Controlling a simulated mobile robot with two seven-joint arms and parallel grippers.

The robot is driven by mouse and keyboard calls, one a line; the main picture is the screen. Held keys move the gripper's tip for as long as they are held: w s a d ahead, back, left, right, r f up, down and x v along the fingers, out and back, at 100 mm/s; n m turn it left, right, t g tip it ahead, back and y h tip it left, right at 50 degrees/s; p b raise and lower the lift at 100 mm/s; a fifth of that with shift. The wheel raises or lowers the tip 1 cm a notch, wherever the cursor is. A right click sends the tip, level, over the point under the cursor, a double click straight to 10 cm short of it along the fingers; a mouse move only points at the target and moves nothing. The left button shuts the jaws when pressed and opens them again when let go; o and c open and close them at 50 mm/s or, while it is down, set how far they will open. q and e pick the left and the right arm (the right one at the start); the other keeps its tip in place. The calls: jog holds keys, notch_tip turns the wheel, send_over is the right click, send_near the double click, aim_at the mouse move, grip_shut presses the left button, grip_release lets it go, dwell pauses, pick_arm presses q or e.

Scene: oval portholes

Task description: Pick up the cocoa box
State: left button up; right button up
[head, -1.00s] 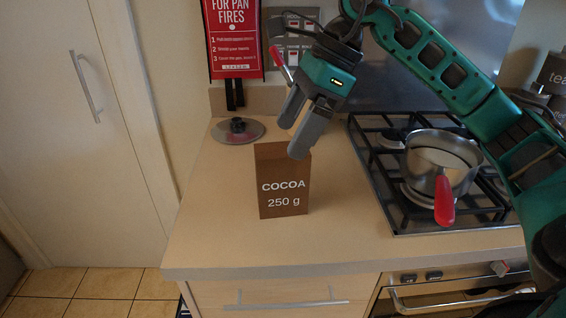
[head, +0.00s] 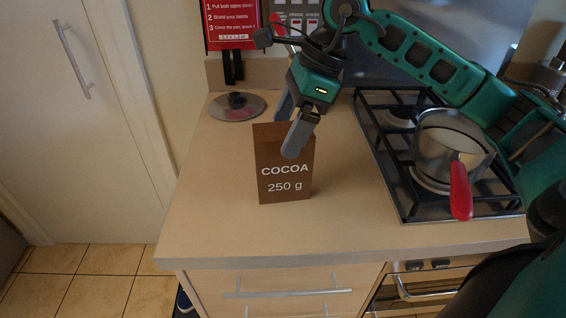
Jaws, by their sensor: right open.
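The cocoa box (head: 284,178) is a brown upright box marked "COCOA 250 g". It stands on the wooden counter in the middle of the head view. My right gripper (head: 287,130) is at the box's top, pointing down and open. One finger is in front of the box and overlaps its upper right face. The other finger is behind, partly hidden by the box's top edge. I cannot tell whether either finger touches the box. My left gripper is not in view.
A steel saucepan (head: 446,150) with a red handle (head: 460,190) stands on the gas hob (head: 395,165) to the right. The counter is clear left and in front of the box.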

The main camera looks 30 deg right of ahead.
aim_at(279, 146)
jog(key=x, duration=0.4)
jog(key=shift+f, duration=0.35)
jog(key=shift+w+f, duration=0.1)
jog(key=shift+f, duration=0.05)
jog(key=shift+c, duration=0.4)
jog(key=shift+c, duration=0.9)
jog(key=c, duration=1)
